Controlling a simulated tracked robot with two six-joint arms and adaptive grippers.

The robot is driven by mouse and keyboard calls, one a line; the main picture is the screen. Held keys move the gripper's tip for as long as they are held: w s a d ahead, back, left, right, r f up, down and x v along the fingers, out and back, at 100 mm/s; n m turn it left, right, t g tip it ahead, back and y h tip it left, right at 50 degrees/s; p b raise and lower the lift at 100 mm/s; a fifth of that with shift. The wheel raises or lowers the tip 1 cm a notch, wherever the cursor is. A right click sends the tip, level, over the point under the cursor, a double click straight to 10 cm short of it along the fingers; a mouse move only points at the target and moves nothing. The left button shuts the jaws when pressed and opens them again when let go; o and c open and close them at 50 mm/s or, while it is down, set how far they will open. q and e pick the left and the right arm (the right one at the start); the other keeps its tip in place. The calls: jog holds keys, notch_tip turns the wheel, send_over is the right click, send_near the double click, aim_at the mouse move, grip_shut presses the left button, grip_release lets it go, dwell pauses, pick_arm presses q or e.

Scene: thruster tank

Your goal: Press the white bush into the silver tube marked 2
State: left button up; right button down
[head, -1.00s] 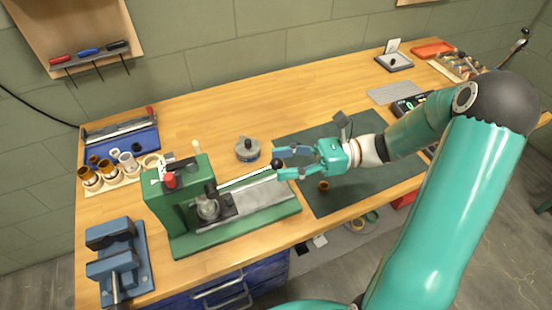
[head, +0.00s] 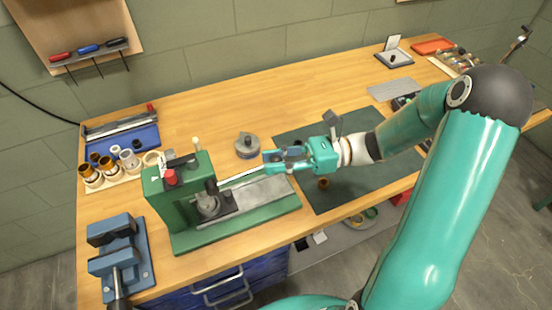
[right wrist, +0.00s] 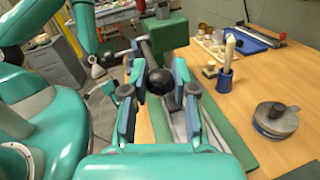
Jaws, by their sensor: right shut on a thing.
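A green press (head: 178,205) stands at the bench's front left, with a silver cylindrical piece (head: 208,204) under its ram. I cannot tell whether this is the tube marked 2. No white bush can be made out. My right gripper (head: 270,161) is shut on the black ball knob (right wrist: 160,82) at the end of the press's lever (head: 240,177). The fingers lie on both sides of the knob in the right wrist view. My left gripper is not in the head view; a teal and white arm part (right wrist: 100,72) shows in the right wrist view, its jaws unclear.
A pale rack (head: 118,177) with several brown and light tubes stands left of the press. A blue vise (head: 115,262) is at the front left. A grey round lidded thing (head: 247,147) sits behind the lever. A dark mat (head: 335,190) lies to the right.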

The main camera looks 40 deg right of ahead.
jog(key=shift+f, duration=0.35)
jog(key=c, duration=0.9)
grip_release()
jog(key=v, duration=1.2)
jog(key=shift+f, duration=0.25)
jog(key=shift+c, duration=0.3)
